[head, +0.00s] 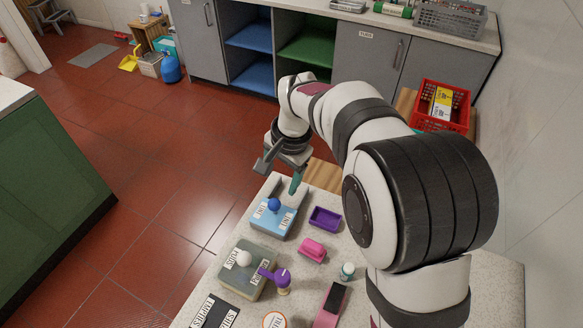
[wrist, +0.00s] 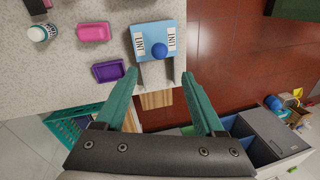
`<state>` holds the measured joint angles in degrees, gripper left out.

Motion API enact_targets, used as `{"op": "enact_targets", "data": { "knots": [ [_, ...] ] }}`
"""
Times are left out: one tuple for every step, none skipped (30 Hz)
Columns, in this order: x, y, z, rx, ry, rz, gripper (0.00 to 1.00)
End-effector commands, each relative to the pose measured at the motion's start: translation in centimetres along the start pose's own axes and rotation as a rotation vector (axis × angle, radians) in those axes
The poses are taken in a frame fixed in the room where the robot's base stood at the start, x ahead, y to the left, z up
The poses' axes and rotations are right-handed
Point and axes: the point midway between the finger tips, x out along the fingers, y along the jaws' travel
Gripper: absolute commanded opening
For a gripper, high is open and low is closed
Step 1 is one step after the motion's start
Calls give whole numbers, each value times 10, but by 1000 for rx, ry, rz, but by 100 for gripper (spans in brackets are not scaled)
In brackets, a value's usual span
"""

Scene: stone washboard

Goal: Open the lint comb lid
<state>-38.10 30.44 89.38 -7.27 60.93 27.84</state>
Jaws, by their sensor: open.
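The light-blue lint box (head: 268,226) sits on the stone counter near its far edge, with "LINT" labels on its top. A round blue knob (head: 273,204) stands on the top between the labels. In the wrist view the box (wrist: 147,29) and its knob (wrist: 160,50) are at the top centre. Two thin grey bars stick out from the box's outer side toward the counter edge. My gripper (head: 296,182) is just beyond the box, apart from the knob. In the wrist view its two teal fingers (wrist: 157,85) are spread wide, with nothing between them. Whether the lid is shut is unclear.
Open red floor lies left of the counter.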

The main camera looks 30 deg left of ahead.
Motion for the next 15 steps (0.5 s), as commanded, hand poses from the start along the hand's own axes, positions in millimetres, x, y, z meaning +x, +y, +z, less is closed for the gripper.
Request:
{"op": "enact_targets", "data": {
  "knots": [
    [16,1,1,-1,-4,4,71],
    [26,1,1,-1,-4,5,71],
    [38,1,1,0,-3,5,71],
    [47,1,1,0,-4,4,71],
    [56,2,1,0,-4,5,71],
    [67,2,1,0,-4,5,71],
    [74,2,1,0,-3,4,71],
    [81,2,0,0,-3,4,71],
    [89,2,0,1,-2,3,71],
    [94,2,0,1,-2,2,71],
    [98,1,0,1,-2,2,71],
    [103,1,0,1,-1,1,71],
    [106,1,0,0,-1,1,71],
    [108,1,0,0,0,1,71],
    [110,1,0,0,0,1,71]
  ]
}}
